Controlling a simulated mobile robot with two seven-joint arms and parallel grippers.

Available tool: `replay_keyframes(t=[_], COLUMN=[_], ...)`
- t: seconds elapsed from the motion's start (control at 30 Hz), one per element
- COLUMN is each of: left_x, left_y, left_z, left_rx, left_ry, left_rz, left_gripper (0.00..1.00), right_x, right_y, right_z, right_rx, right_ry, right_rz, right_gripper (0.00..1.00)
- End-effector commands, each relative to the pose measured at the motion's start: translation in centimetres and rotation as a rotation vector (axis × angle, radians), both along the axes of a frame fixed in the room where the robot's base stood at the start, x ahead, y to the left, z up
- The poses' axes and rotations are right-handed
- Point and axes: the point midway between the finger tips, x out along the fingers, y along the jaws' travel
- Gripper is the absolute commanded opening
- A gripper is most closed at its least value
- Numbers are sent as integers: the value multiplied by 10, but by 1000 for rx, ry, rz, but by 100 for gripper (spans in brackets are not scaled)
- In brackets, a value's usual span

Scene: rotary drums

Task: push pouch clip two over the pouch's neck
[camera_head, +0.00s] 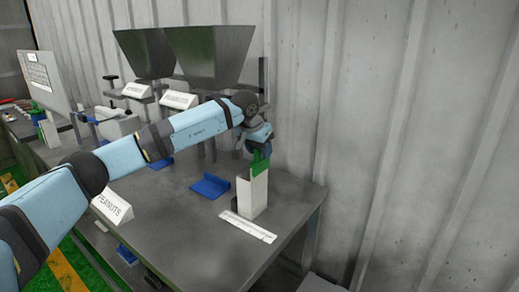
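A white upright pouch (252,196) stands on the grey table near its right edge. A green piece (260,164) sits at its top; I cannot tell whether it is the clip, the neck or both. My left gripper (259,146) is directly above, pointing down, at or touching the green piece. Its fingers are too small and dark to show whether they are shut on it. The arm comes in from the left across the table. My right gripper is not in view.
Two dark hoppers (207,53) stand at the back with white labels. A blue piece (210,186) and a white ruler-like strip (248,226) lie near the pouch. A "PEANUTS" sign (112,207) stands at front left. A corrugated wall (400,130) rises behind.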

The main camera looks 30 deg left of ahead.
Motion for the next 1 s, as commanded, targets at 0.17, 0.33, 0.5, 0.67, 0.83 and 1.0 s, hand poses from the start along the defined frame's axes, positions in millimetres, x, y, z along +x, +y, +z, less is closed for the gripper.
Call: replay_keyframes(t=[0.17, 0.33, 0.5, 0.67, 0.83, 1.0], left_x=[0, -1, -10, -24, -39, -49], left_y=[0, 0, 2, 4, 6, 8], left_z=[0, 3, 26, 60, 94, 117], left_rx=[0, 0, 1, 0, 0, 1], left_ry=[0, -1, -4, -5, -4, -2], left_rz=[0, 0, -1, 0, -1, 0], left_gripper=[48, 48, 48, 48, 48, 48], right_x=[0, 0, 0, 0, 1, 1], right_y=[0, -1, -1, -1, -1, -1], right_z=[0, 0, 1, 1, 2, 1], right_rx=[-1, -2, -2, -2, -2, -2], right_ry=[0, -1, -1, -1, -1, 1], right_rz=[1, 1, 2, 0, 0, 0], right_gripper=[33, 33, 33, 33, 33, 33])
